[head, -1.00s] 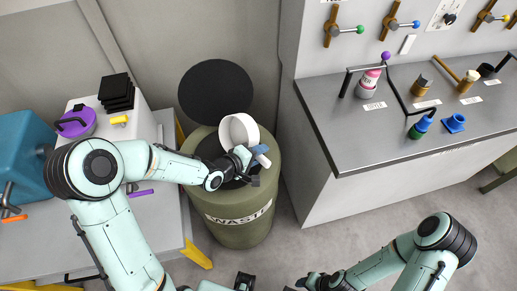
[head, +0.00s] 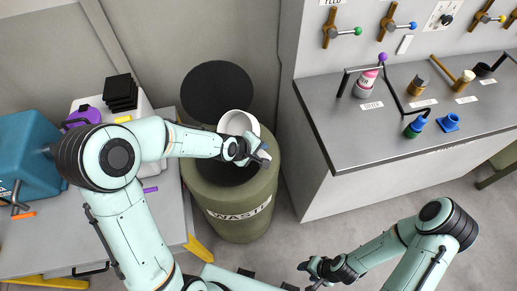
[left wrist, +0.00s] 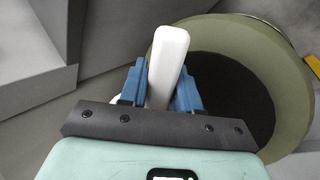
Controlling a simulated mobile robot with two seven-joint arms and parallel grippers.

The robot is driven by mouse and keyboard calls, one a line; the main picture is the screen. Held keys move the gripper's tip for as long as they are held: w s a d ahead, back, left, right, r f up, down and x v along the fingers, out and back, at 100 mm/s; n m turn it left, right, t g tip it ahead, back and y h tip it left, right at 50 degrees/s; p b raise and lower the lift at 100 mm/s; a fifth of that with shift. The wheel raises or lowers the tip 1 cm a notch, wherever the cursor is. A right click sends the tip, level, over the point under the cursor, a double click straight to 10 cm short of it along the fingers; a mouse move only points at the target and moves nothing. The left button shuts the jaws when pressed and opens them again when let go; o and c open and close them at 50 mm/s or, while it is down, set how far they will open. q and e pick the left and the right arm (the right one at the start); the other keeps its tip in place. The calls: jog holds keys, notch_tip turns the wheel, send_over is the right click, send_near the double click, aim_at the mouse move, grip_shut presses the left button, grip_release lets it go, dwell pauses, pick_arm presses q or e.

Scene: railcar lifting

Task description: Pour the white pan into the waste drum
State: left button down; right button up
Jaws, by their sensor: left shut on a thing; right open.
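The white pan (head: 238,121) is over the back part of the waste drum (head: 238,222), partly hidden by my left gripper. Its round rim faces mostly up, and I see no contents in it. My left gripper (head: 261,156) is shut on the pan's handle. In the left wrist view the white handle (left wrist: 168,62) sits between the blue fingers, with the drum's olive rim (left wrist: 290,50) and dark opening behind to the right. The drum is olive green, open and marked WASTE. My right gripper (head: 312,270) is open and empty, low in front of the counter.
A round black lid (head: 215,88) is behind the drum. A grey bench (head: 120,225) on the left holds a teal box (head: 28,150) and a black stack (head: 118,92). A grey counter (head: 340,145) with bottles and valves stands close on the right. The floor between is clear.

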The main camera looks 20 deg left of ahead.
pick_arm(q)
jog(key=shift+w+d+r, duration=0.1)
jog(key=shift+d+r, duration=0.05)
jog(key=shift+r, duration=0.25)
jog(key=shift+r+g+y+p, duration=0.4)
jog(key=shift+g+p, duration=0.3)
jog(key=shift+p, duration=0.4)
jog(key=shift+w, duration=0.15)
jog(key=shift+w+g, duration=0.15)
jog(key=shift+g, duration=0.35)
jog(key=shift+r+g+y, duration=0.15)
jog(key=shift+g+y, duration=0.15)
jog(key=shift+y, duration=0.1)
jog(key=shift+s+r+g+y, duration=0.4)
jog(key=shift+r+g, duration=0.15)
jog(key=shift+g, duration=0.15)
jog(key=shift+w+r+g+y, duration=0.1)
jog(key=shift+r+g+y, duration=0.2)
jog(key=shift+g, duration=0.3)
jog(key=shift+w+r+g+y, duration=0.15)
jog(key=shift+g+y, duration=0.15)
jog(key=shift+g, duration=0.3)
jog(key=shift+s, duration=0.2)
pick_arm(e)
jog(key=shift+t, duration=0.3)
jog(key=w+r, duration=0.3)
jog(key=w, duration=0.1)
jog(key=shift+r, duration=0.3)
